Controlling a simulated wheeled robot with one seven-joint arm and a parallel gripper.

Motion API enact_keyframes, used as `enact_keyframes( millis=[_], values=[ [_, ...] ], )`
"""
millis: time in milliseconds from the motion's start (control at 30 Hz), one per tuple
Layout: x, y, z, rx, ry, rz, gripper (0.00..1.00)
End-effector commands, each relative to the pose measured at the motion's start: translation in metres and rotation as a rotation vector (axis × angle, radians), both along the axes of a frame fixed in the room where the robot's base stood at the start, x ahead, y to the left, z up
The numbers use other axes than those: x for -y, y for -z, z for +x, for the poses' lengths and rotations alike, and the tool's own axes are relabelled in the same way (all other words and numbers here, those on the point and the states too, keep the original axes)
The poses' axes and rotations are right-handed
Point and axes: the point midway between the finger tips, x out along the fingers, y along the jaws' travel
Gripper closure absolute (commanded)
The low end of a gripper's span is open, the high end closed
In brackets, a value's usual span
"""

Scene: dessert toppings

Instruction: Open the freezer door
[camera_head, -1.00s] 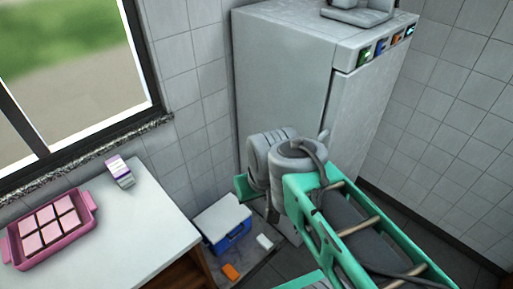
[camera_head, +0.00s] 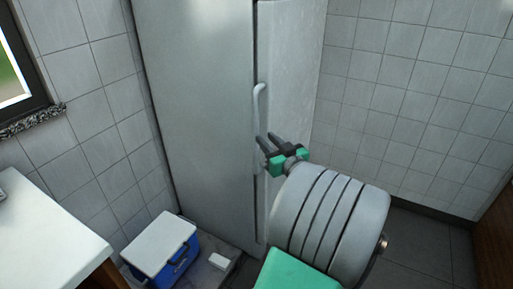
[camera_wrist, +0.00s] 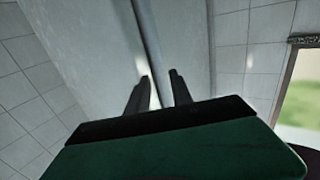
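The freezer (camera_head: 200,110) is a tall pale grey cabinet. Its door (camera_head: 293,70) is the narrower right-hand face and looks shut. A pale upright handle (camera_head: 261,97) runs along the door's left edge. My gripper (camera_head: 267,139) is at the handle's lower part, its two dark fingers pointing at the door. In the wrist view my gripper (camera_wrist: 160,76) has its fingers apart, with a long pale bar or edge running up between and beyond them. I cannot tell whether either finger touches the handle, whose lower part is hidden behind the fingers.
A blue cooler box (camera_head: 176,262) with a white lid (camera_head: 160,243) stands on the floor left of the freezer. A white counter (camera_head: 45,235) is at the lower left. Tiled wall (camera_head: 410,90) and open floor (camera_head: 430,230) lie to the right.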

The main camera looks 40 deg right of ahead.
Motion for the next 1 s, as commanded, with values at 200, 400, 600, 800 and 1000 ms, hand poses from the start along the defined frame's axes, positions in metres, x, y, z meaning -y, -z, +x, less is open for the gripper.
enact_keyframes(
  millis=[200, 400, 600, 800, 1000],
  values=[
    [0.008, -0.003, 0.034, 0.003, -0.004, -0.002, 0.73],
    [0.016, -0.003, 0.066, 0.001, -0.002, 0.000, 0.73],
    [0.019, -0.003, 0.074, 0.002, 0.001, 0.000, 0.73],
    [0.019, -0.003, 0.073, 0.001, 0.001, 0.000, 0.79],
    [0.019, -0.003, 0.073, 0.001, 0.001, 0.000, 0.95]
  ],
)
